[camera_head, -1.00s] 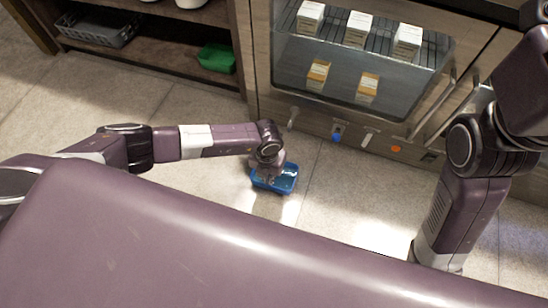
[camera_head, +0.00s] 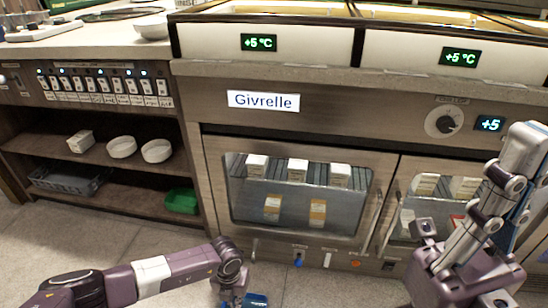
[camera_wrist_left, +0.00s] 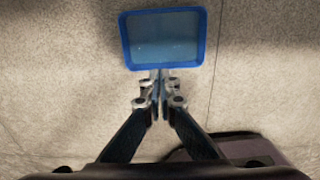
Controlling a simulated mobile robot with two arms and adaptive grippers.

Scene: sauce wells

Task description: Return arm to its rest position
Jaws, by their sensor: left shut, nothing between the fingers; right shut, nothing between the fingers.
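My left gripper (camera_wrist_left: 159,82) is shut and empty in the left wrist view, its fingertips at the near edge of a blue tray (camera_wrist_left: 201,38). I cannot tell whether they touch it. In the head view, the left arm reaches in low from the left and the blue tray (camera_head: 258,300) shows partly at the bottom edge.
The cooler cabinet (camera_head: 300,124) has glass doors with several cartons inside. Left of it, open shelves (camera_head: 110,185) hold white bowls (camera_head: 121,147), a grey basket (camera_head: 66,180) and a green bin (camera_head: 181,201). Clear floor (camera_head: 150,230) lies before the shelves.

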